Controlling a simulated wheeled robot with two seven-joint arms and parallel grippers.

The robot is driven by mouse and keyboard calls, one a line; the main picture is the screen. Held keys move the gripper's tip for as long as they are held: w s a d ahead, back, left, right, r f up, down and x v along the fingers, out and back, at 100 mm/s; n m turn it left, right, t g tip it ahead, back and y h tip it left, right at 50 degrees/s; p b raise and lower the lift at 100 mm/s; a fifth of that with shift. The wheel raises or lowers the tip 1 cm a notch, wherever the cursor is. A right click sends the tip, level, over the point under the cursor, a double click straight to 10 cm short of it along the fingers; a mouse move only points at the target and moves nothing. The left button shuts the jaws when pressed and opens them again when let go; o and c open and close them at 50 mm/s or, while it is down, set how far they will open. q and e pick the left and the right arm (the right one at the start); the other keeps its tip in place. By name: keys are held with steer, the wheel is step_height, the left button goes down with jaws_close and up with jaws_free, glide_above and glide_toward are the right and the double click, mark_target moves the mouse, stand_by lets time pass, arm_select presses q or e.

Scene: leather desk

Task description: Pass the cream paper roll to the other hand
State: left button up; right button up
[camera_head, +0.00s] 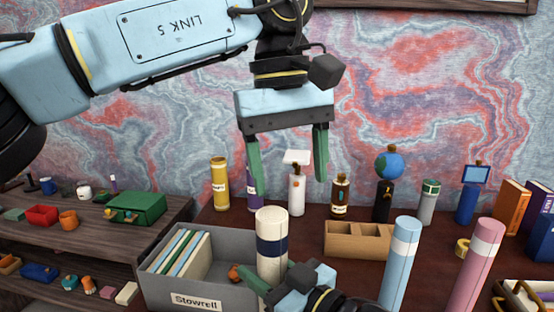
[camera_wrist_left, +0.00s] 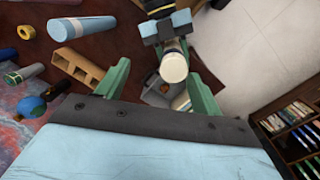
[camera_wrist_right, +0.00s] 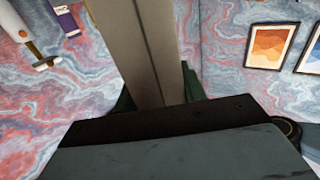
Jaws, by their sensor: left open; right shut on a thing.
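In the right wrist view the roll (camera_wrist_right: 138,45) fills the space between the fingers. My left gripper (camera_head: 288,180) is open and empty, fingers pointing down, above the roll's top and a little to its right. In the left wrist view the roll's round top end (camera_wrist_left: 174,68) shows between the open left fingers (camera_wrist_left: 158,85).
A grey box (camera_head: 215,285) with files stands left of the roll, a wooden divided tray (camera_head: 340,240) to its right. Blue (camera_head: 401,262) and pink (camera_head: 478,265) rolls stand further right. A white pump bottle (camera_head: 297,190) and other bottles line the back.

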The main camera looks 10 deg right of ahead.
mark_target(277, 237)
arm_select(q)
steer(key=shift+w+a+r+t+y, duration=0.2)
steer(key=shift+a+y, duration=0.1)
steer(key=shift+a, duration=0.1)
steer(key=shift+w+a+r+t+y, duration=0.1)
steer(key=shift+a+t+y, duration=0.1)
steer(key=shift+a+y, duration=0.15)
steer(key=shift+a+f, duration=0.1)
steer(key=shift+f, duration=0.2)
step_height(277, 237, down, 11)
steer(key=shift+f, duration=0.15)
steer(key=c, duration=1)
steer(key=shift+c, duration=0.8)
arm_select(e)
steer(key=o, duration=1.2)
steer(key=shift+c, duration=0.2)
